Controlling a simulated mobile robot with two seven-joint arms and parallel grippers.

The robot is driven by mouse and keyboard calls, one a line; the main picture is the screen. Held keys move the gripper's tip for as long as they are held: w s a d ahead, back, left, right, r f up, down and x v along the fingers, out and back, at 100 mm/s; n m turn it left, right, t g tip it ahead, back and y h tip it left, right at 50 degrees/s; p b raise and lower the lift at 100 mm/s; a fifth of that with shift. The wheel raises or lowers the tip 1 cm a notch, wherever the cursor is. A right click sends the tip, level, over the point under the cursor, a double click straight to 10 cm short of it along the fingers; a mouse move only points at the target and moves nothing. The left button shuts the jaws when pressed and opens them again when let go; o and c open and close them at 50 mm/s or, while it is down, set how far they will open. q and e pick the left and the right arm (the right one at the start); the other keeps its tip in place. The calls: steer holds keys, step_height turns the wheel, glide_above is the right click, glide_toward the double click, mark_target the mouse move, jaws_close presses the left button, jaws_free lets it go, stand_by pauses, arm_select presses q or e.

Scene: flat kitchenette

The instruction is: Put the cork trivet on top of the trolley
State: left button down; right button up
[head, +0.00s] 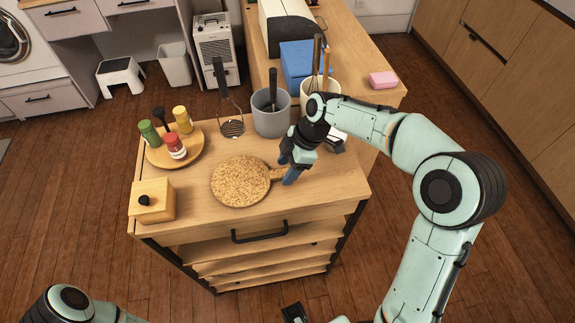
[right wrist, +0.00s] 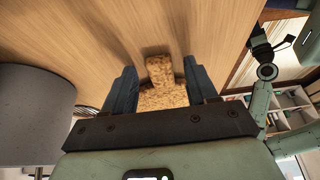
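The round cork trivet (head: 241,183) lies on the wooden top of a unit with a black-handled drawer and shelves below (head: 222,223), which looks like the trolley. Its short handle points right, toward my right gripper (head: 287,171). The right gripper is open, with its blue fingers on either side of the handle. In the right wrist view, the trivet handle (right wrist: 160,70) stands between the spread fingers (right wrist: 160,92), with a gap on both sides.
Left of the trivet are a round wooden tray (head: 156,161) with several condiment bottles and a small wooden box (head: 152,200). Behind stand a grey pot (head: 271,118), a slotted utensil (head: 231,126) and a white utensil holder (head: 330,88). A pink sponge (head: 383,79) lies farther right.

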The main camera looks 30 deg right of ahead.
steer(key=p+v, duration=0.1)
steer(key=v, duration=1.1)
stand_by(0.5)
